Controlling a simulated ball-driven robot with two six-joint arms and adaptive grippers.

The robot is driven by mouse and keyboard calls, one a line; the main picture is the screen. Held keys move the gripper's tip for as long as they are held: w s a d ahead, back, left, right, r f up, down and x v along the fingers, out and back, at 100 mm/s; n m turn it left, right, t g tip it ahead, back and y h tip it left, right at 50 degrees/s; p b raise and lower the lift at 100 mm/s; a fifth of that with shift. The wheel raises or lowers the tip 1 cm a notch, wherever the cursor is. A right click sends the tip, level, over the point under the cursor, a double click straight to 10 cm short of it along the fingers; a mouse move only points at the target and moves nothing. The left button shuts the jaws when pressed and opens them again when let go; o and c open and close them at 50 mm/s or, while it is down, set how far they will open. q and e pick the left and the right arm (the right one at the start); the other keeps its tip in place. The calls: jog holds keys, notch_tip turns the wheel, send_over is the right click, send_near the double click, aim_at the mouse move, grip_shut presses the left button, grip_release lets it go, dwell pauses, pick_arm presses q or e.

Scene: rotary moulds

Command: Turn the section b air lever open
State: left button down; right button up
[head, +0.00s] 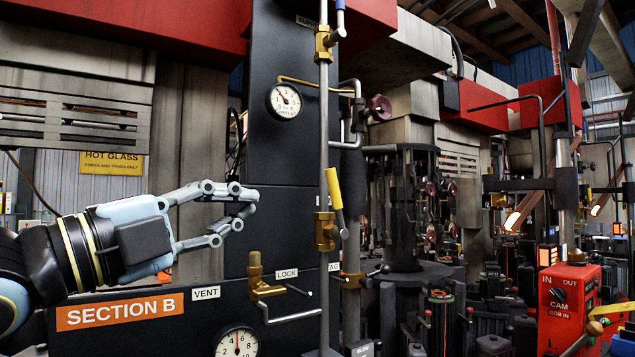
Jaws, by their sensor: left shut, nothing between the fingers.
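A yellow lever handle (335,188) sits on a brass valve (325,231) on the vertical pipe right of the dark Section B panel. The handle points up, tilted slightly left, close to in line with the pipe. A label beside the pipe below it is partly hidden, so I cannot read which lever it names. My left gripper (246,209) is shut and empty, in front of the panel. It is left of the yellow handle, about level with its lower part, and apart from it. My right gripper is not in view.
The orange Section B sign (120,309) is below my left arm. A brass fitting (262,285) stands between the Vent and Lock labels. A pressure gauge (286,101) is higher on the panel. A blue-handled valve (324,43) tops the pipe. A red cam box (568,305) stands far right.

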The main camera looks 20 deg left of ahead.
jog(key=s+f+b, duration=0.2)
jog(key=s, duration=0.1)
pick_arm(q)
jog(key=p, duration=0.4)
send_near(330, 183)
jog(key=x, duration=0.6)
jog(key=shift+w+d+r, duration=0.1)
jog(key=shift+w+r, duration=0.05)
jog(key=shift+w, duration=0.15)
jog(key=shift+w+d, duration=0.15)
jog(key=shift+w, duration=0.2)
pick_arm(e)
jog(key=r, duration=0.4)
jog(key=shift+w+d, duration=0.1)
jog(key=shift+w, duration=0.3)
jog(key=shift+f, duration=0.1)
